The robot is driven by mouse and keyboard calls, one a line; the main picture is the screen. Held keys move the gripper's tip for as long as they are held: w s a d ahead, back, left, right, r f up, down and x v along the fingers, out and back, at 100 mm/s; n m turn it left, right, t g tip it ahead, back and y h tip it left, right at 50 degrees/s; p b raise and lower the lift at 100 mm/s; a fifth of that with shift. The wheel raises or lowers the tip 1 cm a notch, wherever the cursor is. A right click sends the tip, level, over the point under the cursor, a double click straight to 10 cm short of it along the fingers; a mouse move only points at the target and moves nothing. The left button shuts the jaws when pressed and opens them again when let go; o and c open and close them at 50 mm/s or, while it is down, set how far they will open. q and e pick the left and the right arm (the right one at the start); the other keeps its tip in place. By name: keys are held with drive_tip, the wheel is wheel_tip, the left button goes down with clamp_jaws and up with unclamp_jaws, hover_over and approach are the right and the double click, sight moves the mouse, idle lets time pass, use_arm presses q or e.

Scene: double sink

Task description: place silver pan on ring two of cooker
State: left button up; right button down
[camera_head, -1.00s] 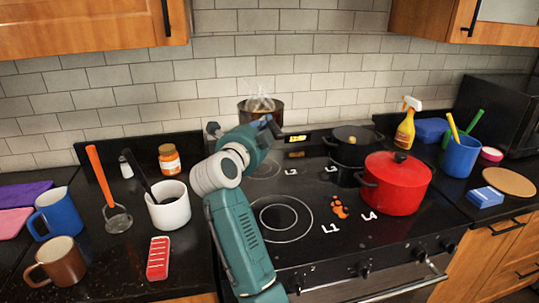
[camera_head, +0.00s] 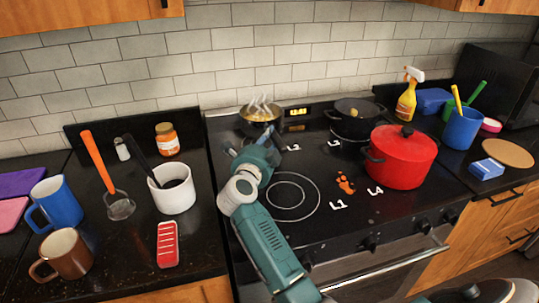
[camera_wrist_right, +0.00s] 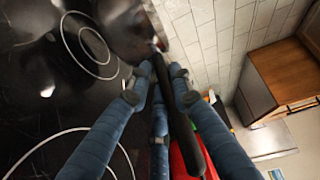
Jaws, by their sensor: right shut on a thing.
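The silver pan (camera_head: 260,119), with yellowish contents and rising steam, is at the back left of the cooker (camera_head: 330,225), by the L2 label (camera_head: 293,147). My right gripper (camera_head: 250,150) is just in front of it. In the right wrist view its blue fingers (camera_wrist_right: 160,85) are shut on the pan's long dark handle (camera_wrist_right: 181,108). The pan's dark body (camera_wrist_right: 125,32) shows beyond the fingertips, beside and partly over a ring (camera_wrist_right: 88,45). I cannot tell whether its base touches the cooker. My left gripper is not in view.
A black pot (camera_head: 355,121) stands at L3 and a red lidded pot (camera_head: 401,156) at L4. The front left ring (camera_head: 291,196) is bare. Orange food bits (camera_head: 345,184) lie beside it.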

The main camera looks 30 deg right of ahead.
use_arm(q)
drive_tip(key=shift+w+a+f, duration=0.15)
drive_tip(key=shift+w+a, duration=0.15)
use_arm(e)
drive_tip(key=shift+f, duration=2.95)
drive_tip(key=c, duration=1.6)
unclamp_jaws()
drive_tip(key=shift+s+f, duration=0.1)
drive_tip(key=shift+f, duration=0.05)
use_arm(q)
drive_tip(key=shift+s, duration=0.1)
use_arm(e)
drive_tip(key=shift+o, duration=0.2)
drive_tip(key=shift+a, duration=0.1)
